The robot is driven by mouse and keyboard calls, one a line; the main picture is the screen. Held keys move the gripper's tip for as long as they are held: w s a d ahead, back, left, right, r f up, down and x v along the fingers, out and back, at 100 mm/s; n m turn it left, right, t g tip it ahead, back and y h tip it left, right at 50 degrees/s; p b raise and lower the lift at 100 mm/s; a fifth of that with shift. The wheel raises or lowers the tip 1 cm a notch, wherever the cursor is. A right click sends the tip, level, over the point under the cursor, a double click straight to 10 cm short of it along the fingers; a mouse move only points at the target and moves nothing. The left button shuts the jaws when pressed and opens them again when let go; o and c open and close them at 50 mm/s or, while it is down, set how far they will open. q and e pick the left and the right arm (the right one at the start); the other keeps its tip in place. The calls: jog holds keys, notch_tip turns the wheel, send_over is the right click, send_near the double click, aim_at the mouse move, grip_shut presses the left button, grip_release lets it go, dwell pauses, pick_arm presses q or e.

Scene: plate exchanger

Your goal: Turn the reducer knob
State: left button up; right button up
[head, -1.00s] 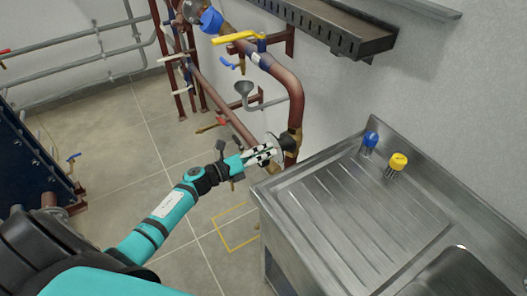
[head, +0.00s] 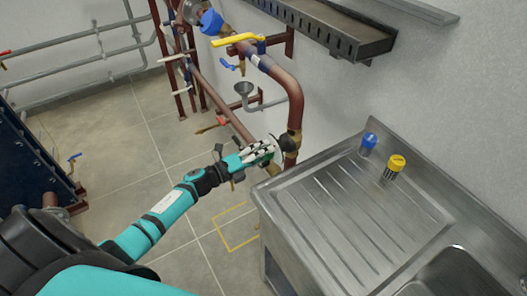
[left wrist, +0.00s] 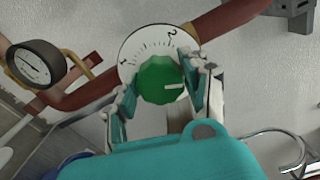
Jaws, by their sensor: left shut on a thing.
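In the head view my left gripper (head: 268,150) reaches the lower end of the brown pipe and hides the knob. My right gripper is not in view.
A steel sink counter (head: 350,215) with blue (head: 368,143) and yellow (head: 393,167) items stands at the right. A brown pipe (head: 296,100) with a yellow-handled valve (head: 238,39) runs along the wall. A gauge (left wrist: 36,64) is beside the dial. Open floor lies left of the counter.

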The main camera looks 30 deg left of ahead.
pick_arm(q)
jog(key=n+p, duration=0.1)
jog(key=n, duration=0.5)
jog(key=shift+n, duration=0.3)
jog(key=n+p, duration=0.1)
jog(key=n, duration=0.3)
jog(key=shift+f+n+p, duration=0.15)
jog(key=shift+n+p, duration=0.2)
jog(key=shift+n, duration=0.85)
jog(key=o, duration=1.2)
jog(key=shift+c, duration=0.2)
jog(key=v, duration=1.2)
